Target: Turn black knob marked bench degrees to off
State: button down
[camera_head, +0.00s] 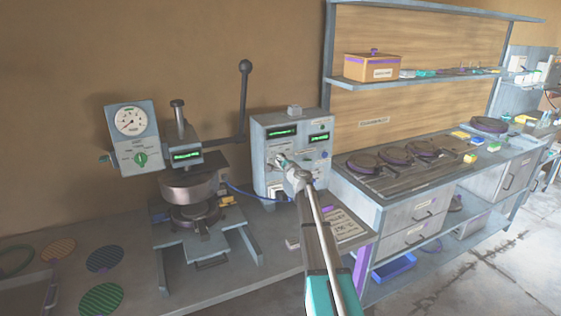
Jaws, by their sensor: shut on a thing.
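A grey control box (261,145) with two green-lit displays stands on the bench, right of the press. My gripper (281,161) is at the lower left part of its front panel, reaching in from the lower right. It is shut on a small knob there, which my fingers mostly hide. The knob's colour, its marking and the way it points are too small and covered to read.
A press (190,190) with a long upright lever stands left of the box, with a dial gauge (131,121) beside it. A clipboard (345,229) lies under my arm. Round pans (365,163) sit on a rack at right. Coloured discs (101,299) lie at front left.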

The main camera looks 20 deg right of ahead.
jog(key=shift+w+d+f+n, duration=0.1)
jog(key=shift+n, duration=0.7)
jog(key=shift+w+f+n, duration=0.1)
jog(key=shift+n, duration=0.7)
jog(key=c, duration=0.7)
grip_release()
jog(key=shift+o, duration=0.2)
jog(key=shift+s+f, duration=0.1)
jog(key=shift+s, duration=0.1)
jog(key=s, duration=1.1)
jog(key=shift+s, duration=0.35)
jog(key=shift+d, duration=0.15)
